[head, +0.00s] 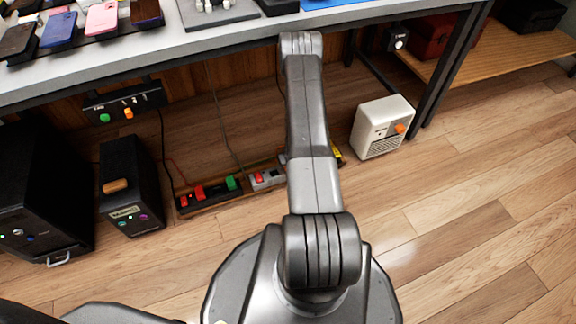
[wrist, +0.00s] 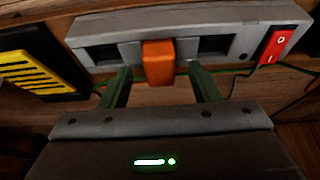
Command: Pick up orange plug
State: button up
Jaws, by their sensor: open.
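The orange plug (wrist: 158,63) sits in the middle of a grey power strip (wrist: 205,22) in the wrist view, between dark sockets on either side. My gripper (wrist: 161,80) is open, its two dark green fingers pointing toward the strip, one on each side of the plug's lower end. In the head view my arm hides this plug and my gripper. Part of a grey strip (head: 267,180) shows left of my arm there.
A red rocker switch (wrist: 277,46) is on the strip's right. A black and yellow block (wrist: 34,72) stands at its left. In the head view, a black strip (head: 212,195) with red and green plugs, dark boxes and a white heater (head: 382,127) stand under the table.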

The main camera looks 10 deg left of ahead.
jog(key=shift+c, duration=0.5)
jog(key=c, duration=1.1)
jog(key=shift+r, duration=0.15)
